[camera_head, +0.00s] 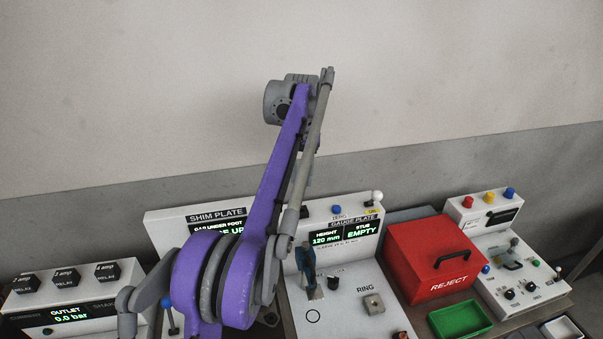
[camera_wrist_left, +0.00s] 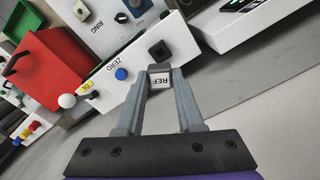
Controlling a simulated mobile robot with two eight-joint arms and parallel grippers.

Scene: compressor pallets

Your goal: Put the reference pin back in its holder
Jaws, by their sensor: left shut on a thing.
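The reference pin (camera_wrist_left: 160,79) shows in the left wrist view as a small white block marked REF. My left gripper (camera_wrist_left: 160,74) is shut on it, with one finger on each side. Just past the fingertips is a black square socket (camera_wrist_left: 158,48) on the white gauge plate box (camera_wrist_left: 186,52), beside the ZERO label; it looks like the holder. I cannot tell whether the pin touches it. In the head view my purple arm covers the gripper and pin; the gauge plate box (camera_head: 318,214) shows behind the arm. My right gripper is not in view.
A blue button (camera_wrist_left: 122,74) and a white ball knob (camera_wrist_left: 67,101) stand along the box from the socket. The red reject bin (camera_head: 432,262), a green tray (camera_head: 460,320) and another control box (camera_head: 480,207) stand to the right. A grey wall is behind.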

